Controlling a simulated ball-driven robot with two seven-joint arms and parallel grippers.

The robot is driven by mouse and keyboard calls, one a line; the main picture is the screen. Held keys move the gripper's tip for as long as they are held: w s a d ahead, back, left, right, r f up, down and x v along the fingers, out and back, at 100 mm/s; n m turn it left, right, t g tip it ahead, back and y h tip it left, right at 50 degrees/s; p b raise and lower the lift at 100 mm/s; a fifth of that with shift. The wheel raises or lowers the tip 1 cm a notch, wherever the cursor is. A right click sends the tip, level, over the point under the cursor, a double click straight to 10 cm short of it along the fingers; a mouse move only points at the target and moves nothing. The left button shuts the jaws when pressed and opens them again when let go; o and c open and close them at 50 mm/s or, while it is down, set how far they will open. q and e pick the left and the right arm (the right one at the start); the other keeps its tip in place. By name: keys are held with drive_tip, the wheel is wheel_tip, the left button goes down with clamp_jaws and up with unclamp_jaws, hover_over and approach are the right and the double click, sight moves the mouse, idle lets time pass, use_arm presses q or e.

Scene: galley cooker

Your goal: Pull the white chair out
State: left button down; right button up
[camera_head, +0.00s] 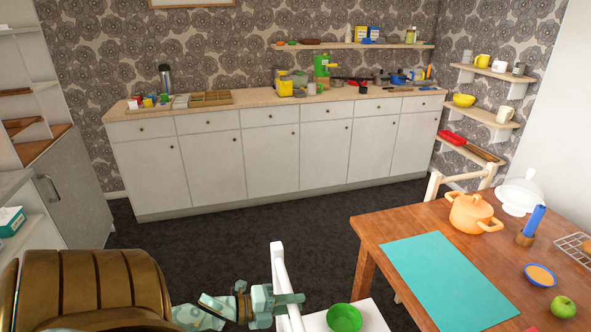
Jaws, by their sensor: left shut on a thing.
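The white chair (372,316) stands at the bottom middle, left of the wooden table (375,236). Its upright back (279,262) rises on the left side and its seat is cut off by the lower edge. A green bowl (344,318) sits on the seat. My left gripper (284,300) reaches in from the left and is shut on the chair's back. The chair's legs are hidden or out of view. My right gripper is not in view.
The table holds a teal mat (446,280), an orange pot (472,212), a blue candle (533,222) and other items. A pale chair (433,186) stands behind it. Dark floor (230,232) is clear between the chair and the white cabinets (215,165).

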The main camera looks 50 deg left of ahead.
use_arm(q)
drive_tip(key=shift+s+f, duration=0.1)
drive_tip(key=c, duration=1.3)
unclamp_jaws()
drive_tip(key=shift+o, duration=0.2)
drive_tip(key=p+v, duration=0.1)
drive_tip(key=v, duration=1.5)
drive_tip(key=shift+p, duration=0.35)
drive_tip(key=shift+s, duration=0.1)
